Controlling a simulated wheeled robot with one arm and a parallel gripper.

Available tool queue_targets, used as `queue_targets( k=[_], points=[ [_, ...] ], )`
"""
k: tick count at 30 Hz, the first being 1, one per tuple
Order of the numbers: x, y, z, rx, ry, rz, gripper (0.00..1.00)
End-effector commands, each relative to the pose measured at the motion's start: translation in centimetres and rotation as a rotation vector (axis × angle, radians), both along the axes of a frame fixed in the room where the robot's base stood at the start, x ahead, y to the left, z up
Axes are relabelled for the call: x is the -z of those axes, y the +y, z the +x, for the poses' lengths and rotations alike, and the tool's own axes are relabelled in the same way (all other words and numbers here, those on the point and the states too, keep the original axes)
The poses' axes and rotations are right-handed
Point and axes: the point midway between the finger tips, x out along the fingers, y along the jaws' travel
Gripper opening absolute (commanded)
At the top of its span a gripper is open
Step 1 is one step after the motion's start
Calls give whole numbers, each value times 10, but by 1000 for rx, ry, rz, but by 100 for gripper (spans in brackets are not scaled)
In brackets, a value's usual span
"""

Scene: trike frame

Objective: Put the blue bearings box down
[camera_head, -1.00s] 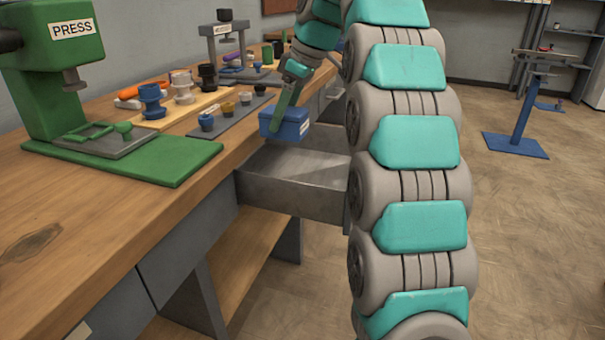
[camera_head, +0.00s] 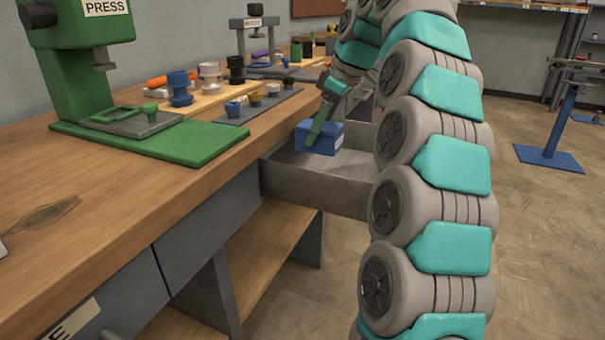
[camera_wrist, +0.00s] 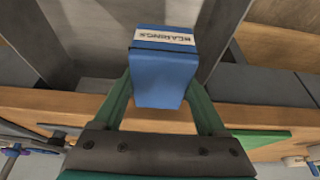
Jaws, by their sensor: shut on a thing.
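The blue bearings box (camera_head: 328,138) has a white label, which reads BEARINGS in the wrist view (camera_wrist: 160,82). My gripper (camera_head: 315,137) is shut on the box, with a green finger on each side of it in the wrist view (camera_wrist: 160,100). The box is over the open grey drawer (camera_head: 300,185) below the bench top. In the head view its lower part is near the drawer's inside; I cannot tell whether it touches the drawer floor.
The wooden bench (camera_head: 90,215) carries a green press (camera_head: 85,60), a grey mat (camera_head: 262,105) with small parts, and spools such as a blue one (camera_head: 180,88). A blue stand (camera_head: 560,130) is on the floor at right. The drawer's front part looks empty.

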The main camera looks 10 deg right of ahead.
Motion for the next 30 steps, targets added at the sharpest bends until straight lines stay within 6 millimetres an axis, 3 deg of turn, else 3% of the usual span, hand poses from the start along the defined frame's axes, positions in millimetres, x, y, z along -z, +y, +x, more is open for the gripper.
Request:
queue_targets(
  k=[18,30],
  points=[
    [71,0,-1,-1,1,2,0],
    [80,11,9,-1,-3,-1,0]
  ],
)
